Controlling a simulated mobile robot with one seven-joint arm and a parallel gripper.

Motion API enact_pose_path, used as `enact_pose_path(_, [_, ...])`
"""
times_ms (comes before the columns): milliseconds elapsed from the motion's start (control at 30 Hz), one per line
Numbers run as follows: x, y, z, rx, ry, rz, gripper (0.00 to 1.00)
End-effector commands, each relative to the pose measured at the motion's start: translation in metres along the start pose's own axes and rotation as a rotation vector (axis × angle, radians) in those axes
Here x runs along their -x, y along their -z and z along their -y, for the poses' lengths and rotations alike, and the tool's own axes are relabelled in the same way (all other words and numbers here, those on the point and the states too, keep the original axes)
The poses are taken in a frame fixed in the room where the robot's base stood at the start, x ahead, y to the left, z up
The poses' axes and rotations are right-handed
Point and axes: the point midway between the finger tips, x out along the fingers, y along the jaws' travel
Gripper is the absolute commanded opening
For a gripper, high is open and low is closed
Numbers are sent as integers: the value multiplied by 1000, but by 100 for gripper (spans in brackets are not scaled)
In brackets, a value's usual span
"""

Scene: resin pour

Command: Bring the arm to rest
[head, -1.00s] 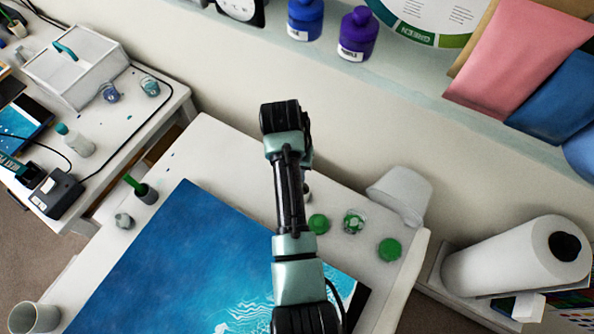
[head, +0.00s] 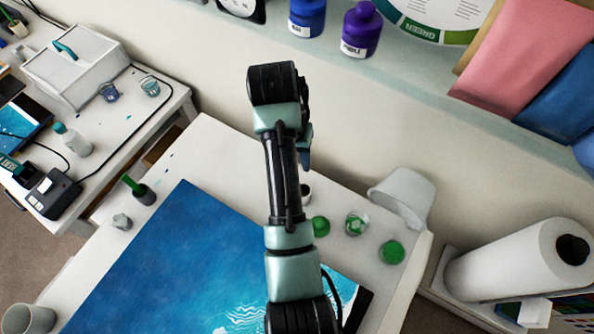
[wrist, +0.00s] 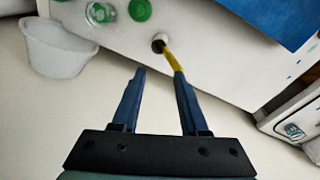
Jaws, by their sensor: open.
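My gripper (wrist: 160,74) is open, with two blue fingers apart and nothing held between them. In the head view my arm reaches over the white table, and only a bit of a blue finger (head: 305,150) shows beside the black wrist. In the wrist view a small round cup (wrist: 160,42) on the table holds a yellow stick (wrist: 172,60), which leans behind the right fingertip. I cannot tell whether stick and finger touch. In the head view this cup (head: 305,192) is partly hidden by my arm.
A blue resin panel (head: 190,260) covers much of the white table (head: 225,150). Green-filled cups (head: 391,252) and a white tub (head: 402,196) stand at right. A paper roll (head: 510,262) lies beyond. Blue and purple bottles (head: 361,30) stand on the wall shelf above.

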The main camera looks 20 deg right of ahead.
Motion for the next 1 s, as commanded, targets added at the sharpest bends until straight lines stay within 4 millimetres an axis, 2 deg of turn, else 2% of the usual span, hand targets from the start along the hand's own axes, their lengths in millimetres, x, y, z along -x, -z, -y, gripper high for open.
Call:
enact_pose_path(33, [16,1,0,0,2,-5,44])
enact_pose_path(100, [34,1,0,0,0,-1,44])
enact_pose_path(200, [45,0,0,0,0,2,44])
enact_pose_path(400, [56,0,0,0,0,1,44])
enact_pose_path(800, [60,4,3,9,11,-30,44])
enact_pose_path(867, [72,16,12,39,44,-121,44])
enact_pose_path(900, [85,27,20,66,76,-206,44])
enact_pose_path(967, [114,45,36,118,136,-367,44])
enact_pose_path(1000, [139,56,48,155,180,-486,44])
